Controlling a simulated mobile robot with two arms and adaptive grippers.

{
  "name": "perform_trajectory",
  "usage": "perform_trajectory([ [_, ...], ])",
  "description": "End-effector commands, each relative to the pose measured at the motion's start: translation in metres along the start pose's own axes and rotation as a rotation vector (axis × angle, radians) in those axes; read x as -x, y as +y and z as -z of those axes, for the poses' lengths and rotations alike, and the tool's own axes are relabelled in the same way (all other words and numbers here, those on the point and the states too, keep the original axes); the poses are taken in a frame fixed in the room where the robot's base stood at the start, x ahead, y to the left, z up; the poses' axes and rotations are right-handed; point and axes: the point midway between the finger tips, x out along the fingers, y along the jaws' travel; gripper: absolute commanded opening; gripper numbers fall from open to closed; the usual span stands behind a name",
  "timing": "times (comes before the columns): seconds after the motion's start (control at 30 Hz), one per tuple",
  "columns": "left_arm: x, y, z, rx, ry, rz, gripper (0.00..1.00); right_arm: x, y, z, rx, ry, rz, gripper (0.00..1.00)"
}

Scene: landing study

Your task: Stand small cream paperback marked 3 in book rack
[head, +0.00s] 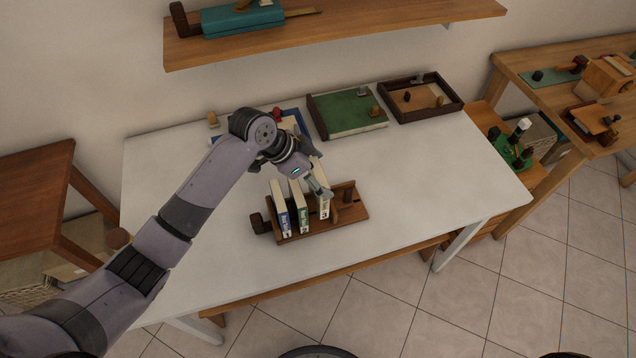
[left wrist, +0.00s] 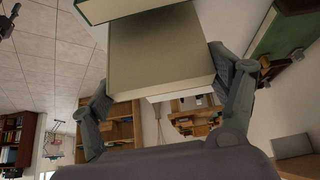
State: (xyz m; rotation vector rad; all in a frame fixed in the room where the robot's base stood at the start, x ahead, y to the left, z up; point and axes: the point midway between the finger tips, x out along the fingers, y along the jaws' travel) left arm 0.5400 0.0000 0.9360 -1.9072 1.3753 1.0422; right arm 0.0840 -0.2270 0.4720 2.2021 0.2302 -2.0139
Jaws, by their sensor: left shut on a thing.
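My left gripper (head: 320,184) is over the right part of the wooden book rack (head: 348,212) on the white table. It is shut on a small cream book (head: 324,208), which stands about upright in line with the rack's other books. Its spine faces the front; I cannot read a 3 on it. Whether its bottom edge touches the rack floor I cannot tell. In the left wrist view the held book (left wrist: 160,58) lies between both fingers (left wrist: 165,85). A blue-marked book (head: 281,212) and a green-marked book (head: 300,208) stand to its left. My right gripper is not in view.
Behind the rack are a green board (head: 345,112), a dark-rimmed tray (head: 420,101) and a blue tray (head: 290,117) partly hidden by my arm. A wooden shelf (head: 340,35) hangs above the table's back. The table's right side (head: 460,170) is clear.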

Motion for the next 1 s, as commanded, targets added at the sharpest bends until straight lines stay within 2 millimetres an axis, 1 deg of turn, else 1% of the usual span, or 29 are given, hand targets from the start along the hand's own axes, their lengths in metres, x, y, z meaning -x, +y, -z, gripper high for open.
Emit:
perform_trajectory([
  [0.17,-0.013,0.000,-0.008,0.001,-0.001,-0.001,0.36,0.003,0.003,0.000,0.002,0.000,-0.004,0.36],
  [0.3,-0.031,0.001,-0.019,0.003,0.000,-0.002,0.36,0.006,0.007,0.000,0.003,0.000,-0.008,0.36],
  [0.4,-0.040,0.000,-0.025,0.001,0.001,0.000,0.36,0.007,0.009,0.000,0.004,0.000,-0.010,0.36],
  [0.8,-0.045,0.000,-0.029,0.001,0.000,0.001,0.36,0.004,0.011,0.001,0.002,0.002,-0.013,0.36],
  [0.83,-0.045,0.000,-0.029,0.001,0.000,0.001,0.82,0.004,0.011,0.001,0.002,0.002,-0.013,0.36],
  [1.0,-0.045,0.000,-0.029,0.001,0.000,0.001,0.93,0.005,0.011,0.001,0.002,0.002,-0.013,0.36],
])
